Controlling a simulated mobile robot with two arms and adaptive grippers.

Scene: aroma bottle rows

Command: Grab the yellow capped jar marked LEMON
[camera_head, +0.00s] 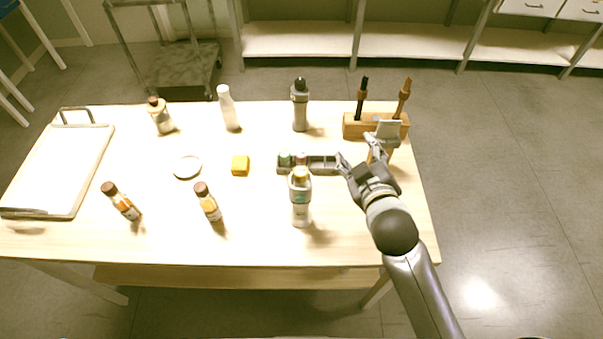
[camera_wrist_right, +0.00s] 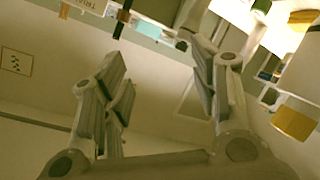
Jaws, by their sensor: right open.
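No LEMON marking is readable. Behind it a dark tray (camera_head: 322,164) holds small jars with a green cap (camera_head: 284,157) and a pink cap (camera_head: 301,157). My right gripper (camera_head: 357,151) is open and empty, above the table right of the tray; its spread fingers show in the right wrist view (camera_wrist_right: 160,62). My left gripper is out of view.

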